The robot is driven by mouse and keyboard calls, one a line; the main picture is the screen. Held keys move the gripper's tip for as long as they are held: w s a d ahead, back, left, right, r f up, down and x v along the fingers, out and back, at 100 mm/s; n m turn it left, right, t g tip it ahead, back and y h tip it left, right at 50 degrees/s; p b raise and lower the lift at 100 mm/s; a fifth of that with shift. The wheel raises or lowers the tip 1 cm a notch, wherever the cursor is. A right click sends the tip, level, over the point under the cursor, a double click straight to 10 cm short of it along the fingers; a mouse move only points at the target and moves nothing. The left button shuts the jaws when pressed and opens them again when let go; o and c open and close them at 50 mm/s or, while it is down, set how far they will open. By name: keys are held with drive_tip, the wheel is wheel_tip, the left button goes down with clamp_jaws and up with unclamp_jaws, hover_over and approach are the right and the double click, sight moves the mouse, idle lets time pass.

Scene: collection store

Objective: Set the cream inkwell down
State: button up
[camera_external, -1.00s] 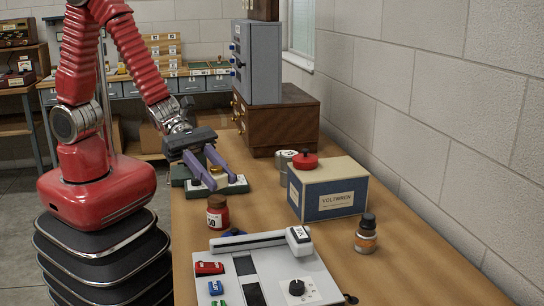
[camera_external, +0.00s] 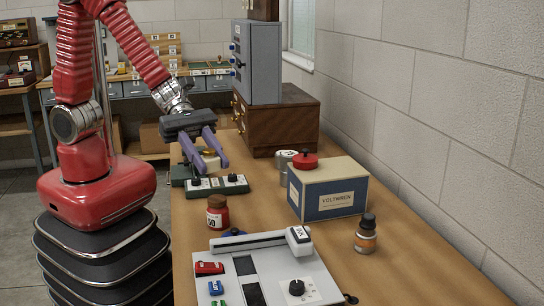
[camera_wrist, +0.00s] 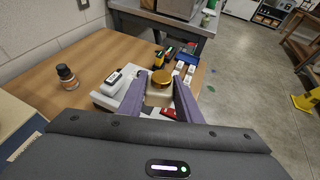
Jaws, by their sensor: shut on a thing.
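The cream inkwell (camera_wrist: 159,99), with its golden-brown lid (camera_wrist: 162,77), is between the two purple fingers of my gripper (camera_wrist: 159,88) in the wrist view. My gripper is shut on it. In the external view, my gripper (camera_external: 210,165) holds the inkwell (camera_external: 210,161) raised above the back part of the workbench, close to a green control box (camera_external: 218,187). The near finger hides part of the inkwell there.
The wooden bench (camera_external: 400,270) also bears a red jar (camera_external: 217,217), a blue-and-cream box (camera_external: 328,190), an orange-labelled brown bottle (camera_external: 366,237) and a white panel (camera_external: 270,270). A dark wooden cabinet (camera_external: 285,125) stands at the back. Bare wood lies around the bottle.

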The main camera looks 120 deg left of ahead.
drive_tip(key=shift+d+m+h, duration=0.3)
drive_tip(key=shift+d, duration=0.1)
drive_tip(key=s+d+f+m+g+h, duration=0.65)
drive_tip(key=d+m+g, duration=0.25)
drive_tip(key=m+g, duration=0.4)
drive_tip(key=s+a+f+m+g+y, duration=0.7)
drive_tip(key=m+g+y, duration=0.4)
drive_tip(key=m, duration=0.4)
drive_tip(key=w+a+r+m+t+y, duration=0.2)
drive_tip(key=w+a+m+t+y, duration=0.1)
drive_tip(key=a+m+y, duration=1.15)
drive_tip(key=w+a+r+m+t, duration=0.6)
drive_tip(key=w+a+r+t, duration=0.3)
drive_tip(key=w+a+r, duration=0.35)
drive_tip(key=shift+y, duration=0.4)
drive_tip(key=f, duration=0.6)
drive_tip(key=shift+s, duration=0.2)
